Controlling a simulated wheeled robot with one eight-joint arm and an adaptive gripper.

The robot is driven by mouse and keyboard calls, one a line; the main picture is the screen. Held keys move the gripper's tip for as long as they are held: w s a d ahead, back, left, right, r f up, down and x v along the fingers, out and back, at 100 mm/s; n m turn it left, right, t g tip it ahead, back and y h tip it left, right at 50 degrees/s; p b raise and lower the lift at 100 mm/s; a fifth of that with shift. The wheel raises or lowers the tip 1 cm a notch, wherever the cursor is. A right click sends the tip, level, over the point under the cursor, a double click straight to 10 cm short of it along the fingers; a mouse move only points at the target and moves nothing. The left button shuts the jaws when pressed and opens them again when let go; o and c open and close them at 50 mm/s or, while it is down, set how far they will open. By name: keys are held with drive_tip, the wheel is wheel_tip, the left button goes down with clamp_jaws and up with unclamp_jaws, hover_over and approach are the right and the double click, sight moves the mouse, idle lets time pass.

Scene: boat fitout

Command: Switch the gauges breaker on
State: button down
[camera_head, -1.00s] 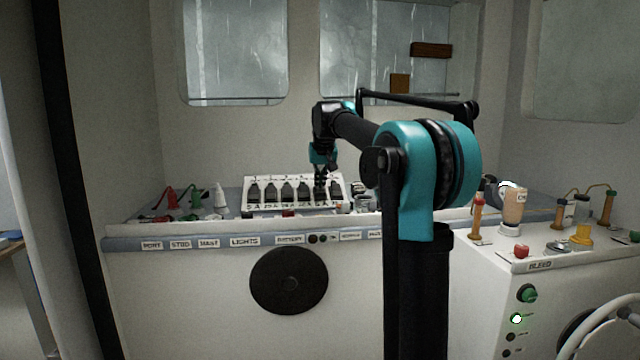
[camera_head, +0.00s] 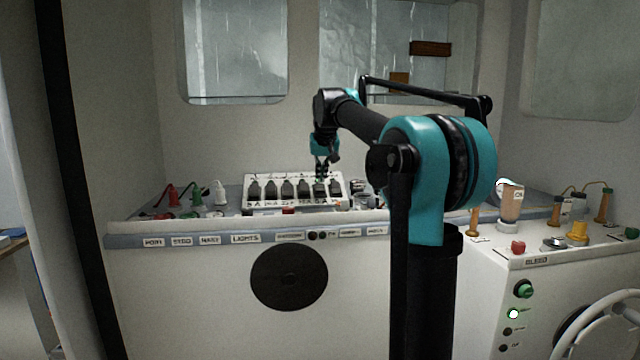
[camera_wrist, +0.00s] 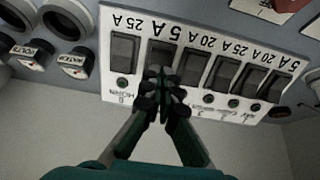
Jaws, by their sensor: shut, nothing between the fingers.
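The white breaker panel (camera_head: 247,180) stands on the console and carries a row of dark rocker switches with amp labels. The wrist view shows the panel (camera_wrist: 105,60) upside down, with small round lamps along its lower side. My gripper (camera_head: 321,178) is shut and empty at the second switch from the right. In the wrist view my gripper (camera_wrist: 160,75) overlaps the lower part of that switch (camera_wrist: 161,55), marked 5 A, and hides its name label. Contact cannot be told. I cannot read which switch is named gauges or tell the rocker positions.
Red, green and white plugs (camera_head: 196,196) stand left of the panel. A second console with a red knob (camera_head: 517,247) is at the right.

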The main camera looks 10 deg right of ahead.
drive_tip(key=w+r+v, duration=0.1)
drive_tip(key=v, duration=0.9)
drive_tip(key=shift+w, duration=0.35)
drive_tip(key=shift+s, duration=0.1)
